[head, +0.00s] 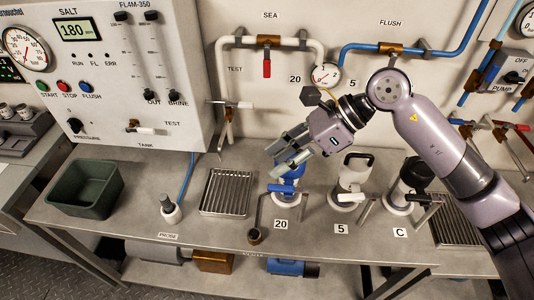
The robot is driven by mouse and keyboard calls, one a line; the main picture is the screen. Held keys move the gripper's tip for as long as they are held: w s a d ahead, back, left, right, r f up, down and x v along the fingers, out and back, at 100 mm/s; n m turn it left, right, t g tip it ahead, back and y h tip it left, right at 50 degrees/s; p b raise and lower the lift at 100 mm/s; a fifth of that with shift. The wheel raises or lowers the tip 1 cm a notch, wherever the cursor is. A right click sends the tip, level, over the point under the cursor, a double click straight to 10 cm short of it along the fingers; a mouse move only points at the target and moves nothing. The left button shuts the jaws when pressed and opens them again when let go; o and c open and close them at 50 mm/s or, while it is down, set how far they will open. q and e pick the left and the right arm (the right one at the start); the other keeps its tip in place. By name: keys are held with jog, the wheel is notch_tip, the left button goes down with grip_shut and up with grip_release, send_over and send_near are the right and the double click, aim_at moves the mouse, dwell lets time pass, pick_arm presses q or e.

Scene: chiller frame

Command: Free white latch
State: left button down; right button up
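At the place marked 5, a white canister (354,174) with a dark loop handle stands in a round base. A white latch lever (348,197) lies across its front, beside a grey upright bracket. At the place marked 20, a blue canister (291,170) has a blue latch lever (283,189). My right gripper (275,158) is above and partly in front of the blue canister, up and left of the white latch and apart from it. Its fingers look spread, with nothing seen between them. My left gripper is out of view.
A black canister (411,175) stands at the place marked C. A wire rack (227,192), a probe (170,209) and a green bin (85,188) are to the left on the bench. Pipes and valves line the wall behind. The front strip of the bench is mostly clear.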

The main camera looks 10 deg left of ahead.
jog(key=shift+s+a+r+m+y, duration=0.15)
jog(key=shift+s+a+r+y, duration=0.2)
jog(key=shift+a+r+y, duration=0.25)
jog(key=shift+s+a+r+m+y, duration=0.15)
jog(key=shift+s+a+r+y, duration=0.3)
jog(key=shift+a, duration=0.35)
jog(key=shift+w+f, duration=0.1)
jog(key=shift+f, duration=0.1)
jog(key=shift+c, duration=0.2)
